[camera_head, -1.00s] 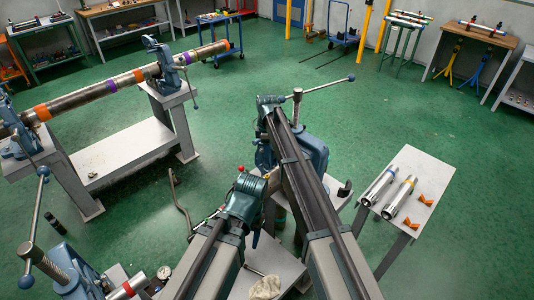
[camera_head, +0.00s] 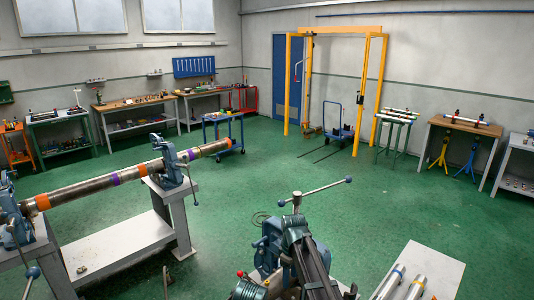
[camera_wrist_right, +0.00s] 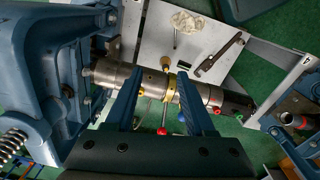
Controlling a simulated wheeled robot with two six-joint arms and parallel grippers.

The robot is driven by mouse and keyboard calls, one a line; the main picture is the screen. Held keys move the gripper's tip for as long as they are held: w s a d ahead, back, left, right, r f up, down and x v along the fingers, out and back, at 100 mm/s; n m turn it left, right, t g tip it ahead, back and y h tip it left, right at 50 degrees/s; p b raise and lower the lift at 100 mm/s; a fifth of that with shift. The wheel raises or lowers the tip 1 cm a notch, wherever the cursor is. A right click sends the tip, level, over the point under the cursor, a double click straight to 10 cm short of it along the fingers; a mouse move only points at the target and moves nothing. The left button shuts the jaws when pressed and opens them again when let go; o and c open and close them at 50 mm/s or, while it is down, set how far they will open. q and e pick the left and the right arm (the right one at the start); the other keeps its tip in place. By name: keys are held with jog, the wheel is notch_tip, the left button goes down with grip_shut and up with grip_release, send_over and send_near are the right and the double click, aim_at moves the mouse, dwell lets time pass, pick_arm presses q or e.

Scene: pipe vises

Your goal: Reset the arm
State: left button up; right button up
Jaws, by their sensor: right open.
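My right gripper (camera_wrist_right: 160,76) is open in the right wrist view, its two blue fingers apart. A metal pipe fitting (camera_wrist_right: 120,75) with a brass-yellow ring lies crosswise beyond the fingers, beside a large blue vise body (camera_wrist_right: 45,70). I see no grip on it. In the head view my right arm reaches up from the bottom to a blue vise (camera_head: 270,245); its fingers are hard to make out there.
A long banded pipe (camera_head: 85,188) rests in vises on a stand (camera_head: 120,245) at left. A grey side table (camera_head: 436,272) with two metal cylinders stands at right. Benches and a yellow gantry (camera_head: 345,30) line the walls. Green floor is open between.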

jog(key=s+d+m, duration=0.5)
jog(key=s+m, duration=0.1)
jog(key=s, duration=0.5)
jog(key=s+d+m, duration=0.4)
jog(key=s+m, duration=0.1)
jog(key=s, duration=0.6)
jog(key=s+a+f+n+h+b, duration=0.1)
jog(key=s+a+f+n+b, duration=0.2)
jog(key=a+f+b, duration=0.7)
notch_tip(320, 180, down, 4)
jog(key=s+b, duration=0.1)
jog(key=b, duration=0.2)
jog(key=shift+s+a+r+n+b, duration=0.2)
jog(key=shift+a+r+n+b, duration=0.1)
jog(key=shift+a, duration=0.1)
